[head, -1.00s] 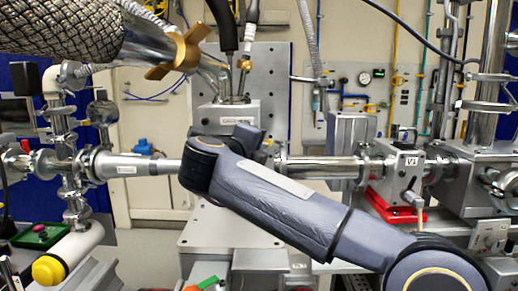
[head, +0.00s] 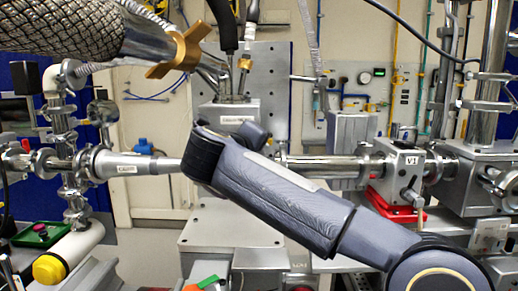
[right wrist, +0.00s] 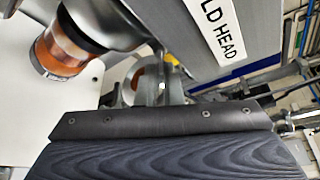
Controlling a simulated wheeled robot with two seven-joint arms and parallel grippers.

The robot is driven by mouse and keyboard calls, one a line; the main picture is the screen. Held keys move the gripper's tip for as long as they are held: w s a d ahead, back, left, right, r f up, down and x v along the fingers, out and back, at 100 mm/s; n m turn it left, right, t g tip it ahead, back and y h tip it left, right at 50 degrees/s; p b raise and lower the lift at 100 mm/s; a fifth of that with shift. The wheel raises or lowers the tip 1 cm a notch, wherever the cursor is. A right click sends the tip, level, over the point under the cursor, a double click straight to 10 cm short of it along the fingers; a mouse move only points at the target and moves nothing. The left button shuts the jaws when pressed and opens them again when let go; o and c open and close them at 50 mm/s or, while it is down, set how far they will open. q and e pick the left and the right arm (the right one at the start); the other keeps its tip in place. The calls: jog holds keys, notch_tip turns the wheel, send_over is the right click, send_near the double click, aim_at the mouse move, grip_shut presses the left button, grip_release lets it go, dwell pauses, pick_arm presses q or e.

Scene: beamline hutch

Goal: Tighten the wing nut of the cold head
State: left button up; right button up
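A brass wing-shaped nut (head: 178,53) sits on a silver fitting at the end of a braided hose, upper left in the head view. A grey box with a small label (head: 232,115) stands behind my right arm. In the right wrist view a grey housing (right wrist: 190,45) bears a label ending in "LD HEAD", beside a copper-coloured cylinder (right wrist: 72,48). My right gripper (head: 253,133) shows only as a dark part behind my wrist, in front of the grey box's lower area. Its fingertips are hidden, so its opening and any contact cannot be told. My left gripper is out of view.
Steel beam pipes (head: 325,167) run left and right of my right arm. A valve block marked V1 (head: 403,165) stands on a red base at right. A yellow button (head: 48,269) and a green box (head: 40,236) are at lower left.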

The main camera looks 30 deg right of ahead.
jog(key=shift+o, duration=0.5)
jog(key=shift+a, duration=0.1)
jog(key=shift+s, duration=0.1)
jog(key=v, duration=0.7)
jog(key=shift+s+a, duration=0.2)
jog(key=shift+a, duration=0.15)
